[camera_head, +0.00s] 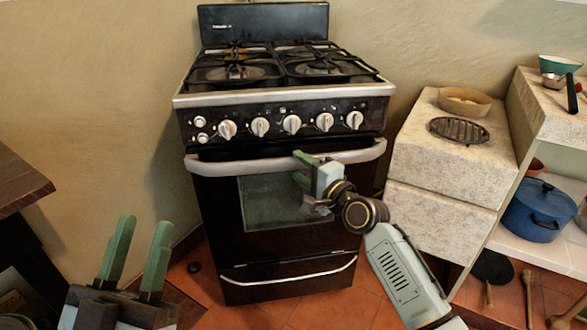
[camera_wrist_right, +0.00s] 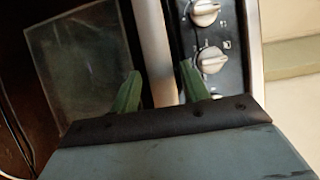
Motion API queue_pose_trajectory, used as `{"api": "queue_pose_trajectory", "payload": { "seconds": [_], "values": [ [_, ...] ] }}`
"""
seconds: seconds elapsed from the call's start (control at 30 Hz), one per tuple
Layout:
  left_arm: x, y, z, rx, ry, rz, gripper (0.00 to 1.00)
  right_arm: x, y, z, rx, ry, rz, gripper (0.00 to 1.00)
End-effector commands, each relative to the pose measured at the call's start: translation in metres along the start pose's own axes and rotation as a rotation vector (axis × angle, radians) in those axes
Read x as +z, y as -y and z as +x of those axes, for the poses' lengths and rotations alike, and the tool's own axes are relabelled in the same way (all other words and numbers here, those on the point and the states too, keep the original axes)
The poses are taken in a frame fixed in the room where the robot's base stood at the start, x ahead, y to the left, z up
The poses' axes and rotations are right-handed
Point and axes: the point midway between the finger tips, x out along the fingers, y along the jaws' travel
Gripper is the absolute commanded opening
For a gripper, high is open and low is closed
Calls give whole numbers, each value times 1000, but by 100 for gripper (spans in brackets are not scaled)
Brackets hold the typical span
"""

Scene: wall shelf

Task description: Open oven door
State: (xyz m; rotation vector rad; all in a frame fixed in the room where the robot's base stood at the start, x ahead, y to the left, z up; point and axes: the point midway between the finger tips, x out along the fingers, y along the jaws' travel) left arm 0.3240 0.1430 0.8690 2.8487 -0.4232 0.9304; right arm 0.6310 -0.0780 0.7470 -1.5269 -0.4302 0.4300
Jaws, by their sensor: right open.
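The oven door (camera_head: 215,205) is black with a dark glass window (camera_head: 285,200), and it is shut. Its pale bar handle (camera_head: 230,165) runs across the top of the door. My right gripper (camera_head: 302,168) is open at the handle, right of its middle. In the right wrist view, the handle (camera_wrist_right: 153,45) passes between the two green fingers of this gripper (camera_wrist_right: 158,75). I cannot tell whether either finger touches it. My left gripper (camera_head: 145,224) is open and empty at the lower left, apart from the oven.
Several knobs (camera_head: 292,124) line the panel above the handle. A drawer with a silver handle (camera_head: 290,275) lies below the door. A stone block (camera_head: 440,180) stands close on the right, with a blue pot (camera_head: 540,210) beyond it. A dark tabletop (camera_head: 20,180) is at the left.

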Motion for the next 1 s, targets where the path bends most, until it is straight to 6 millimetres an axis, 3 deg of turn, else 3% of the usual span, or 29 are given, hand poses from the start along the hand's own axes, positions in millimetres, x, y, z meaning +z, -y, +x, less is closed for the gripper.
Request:
{"api": "queue_pose_trajectory", "payload": {
  "seconds": [0.3,0.7,1.0],
  "values": [
    [-18,-1,-9,4,-198,0,36,0,-1,30,0,1,-1,45],
    [-22,-1,-10,5,-231,0,36,0,0,35,1,1,-1,45],
    [-22,-1,-10,5,-229,1,36,0,0,34,1,1,0,6]
  ]
}}
